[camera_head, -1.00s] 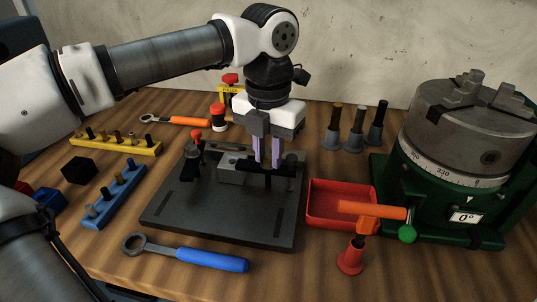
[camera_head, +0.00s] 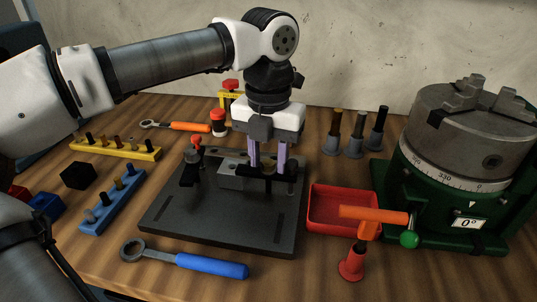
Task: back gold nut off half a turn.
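My gripper (camera_head: 268,170) points straight down over the right-hand clamp (camera_head: 283,186) of the dark fixture plate (camera_head: 215,224). Its two pale purple fingers are apart, with a clear gap between them. The upright stud (camera_head: 267,173) of that clamp stands between the fingertips. A gold nut cannot be made out clearly there; it is small, dark and partly hidden by the fingers. A grey block (camera_head: 231,177) sits beside the clamp. Another clamp with a red knob (camera_head: 196,141) stands at the plate's left.
A red tray (camera_head: 318,226) and an orange-handled tool on a red stand (camera_head: 352,266) are right of the plate. The green rotary table (camera_head: 425,236) stands farther right. A blue-handled wrench (camera_head: 212,265) lies in front; an orange-handled wrench (camera_head: 190,127) lies behind.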

